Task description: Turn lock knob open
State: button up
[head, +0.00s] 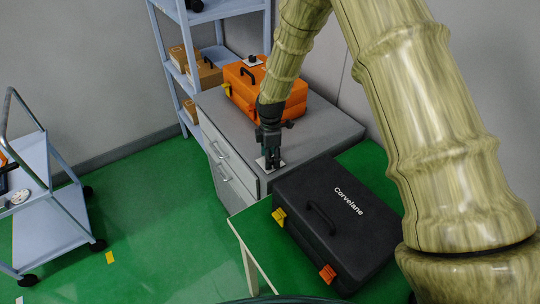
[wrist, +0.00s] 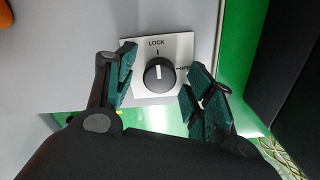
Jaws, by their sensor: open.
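The lock knob (wrist: 159,74) is a round black knob with a white pointer line, in the wrist view. It sits on a white plate (wrist: 184,50) marked LOCK at the top and a partly hidden word at the right. The pointer line stands roughly upright, towards LOCK. My gripper (wrist: 158,92) is open, with one finger at the left of the knob and the other at its lower right, apart from it. In the head view my gripper (head: 270,160) points down over the plate at the front corner of the grey cabinet, hiding the knob.
The grey cabinet (head: 228,117) carries an orange case (head: 240,82) behind my gripper. A black case (head: 340,222) lies on a green table at the right of the plate. A shelf rack stands behind, and a blue-grey cart (head: 55,225) is at the left. Green floor lies open between.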

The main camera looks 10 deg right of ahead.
jog(key=c, duration=1)
jog(key=shift+c, duration=0.2)
jog(key=shift+f+m, duration=0.1)
jog(key=shift+m, duration=0.2)
jog(key=m, duration=0.3)
jog(key=shift+m+b, duration=0.3)
jog(key=shift+m, duration=0.1)
jog(key=m, duration=0.4)
jog(key=shift+m, duration=0.3)
jog(key=m, duration=0.4)
jog(key=shift+b, duration=0.3)
jog(key=shift+m, duration=2.5)
